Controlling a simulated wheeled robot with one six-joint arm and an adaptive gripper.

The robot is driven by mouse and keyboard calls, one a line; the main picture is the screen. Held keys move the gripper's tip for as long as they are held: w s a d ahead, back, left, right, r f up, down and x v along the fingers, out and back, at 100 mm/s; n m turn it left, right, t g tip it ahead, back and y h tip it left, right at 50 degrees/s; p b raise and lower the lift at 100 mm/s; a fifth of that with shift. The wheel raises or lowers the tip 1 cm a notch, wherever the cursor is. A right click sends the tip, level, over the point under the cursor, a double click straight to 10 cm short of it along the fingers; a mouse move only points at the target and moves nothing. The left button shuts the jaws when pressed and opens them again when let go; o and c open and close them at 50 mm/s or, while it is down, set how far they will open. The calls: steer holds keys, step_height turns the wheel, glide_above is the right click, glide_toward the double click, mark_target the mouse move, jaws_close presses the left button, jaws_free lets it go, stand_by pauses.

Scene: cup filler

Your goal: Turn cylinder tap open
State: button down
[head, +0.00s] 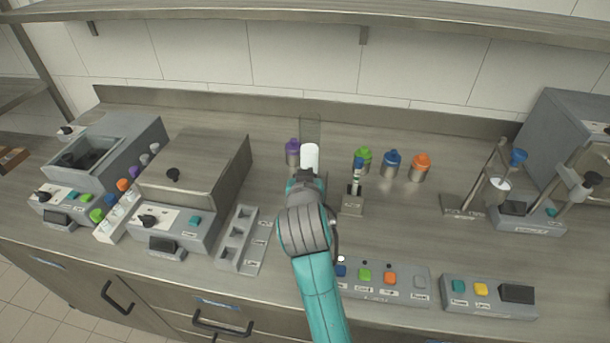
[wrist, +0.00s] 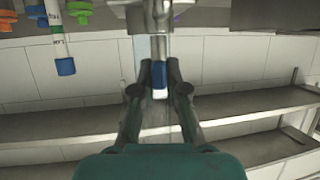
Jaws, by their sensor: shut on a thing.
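In the wrist view, a small blue tap piece (wrist: 160,72) with a white end sits between the fingertips of my gripper (wrist: 159,76). The fingers are closed in on its two sides. Above it in that view is a grey metal body (wrist: 152,18). In the head view, a tall, clear cylinder-like shape (head: 310,126) stands near the back wall, with a white rounded part (head: 310,157) in front of it. My wrist hides the tap and my fingertips from the head camera.
A purple-topped cup (head: 293,152) stands close left. A button panel (head: 380,282) lies at the front. A shelf (head: 300,12) runs overhead.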

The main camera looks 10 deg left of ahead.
steer(key=shift+m+h, duration=0.5)
steer(key=shift+h, duration=0.3)
steer(key=c, duration=1.5)
jaws_free()
steer(key=shift+f, duration=0.1)
steer(key=v, duration=1.2)
steer(key=shift+s, duration=0.1)
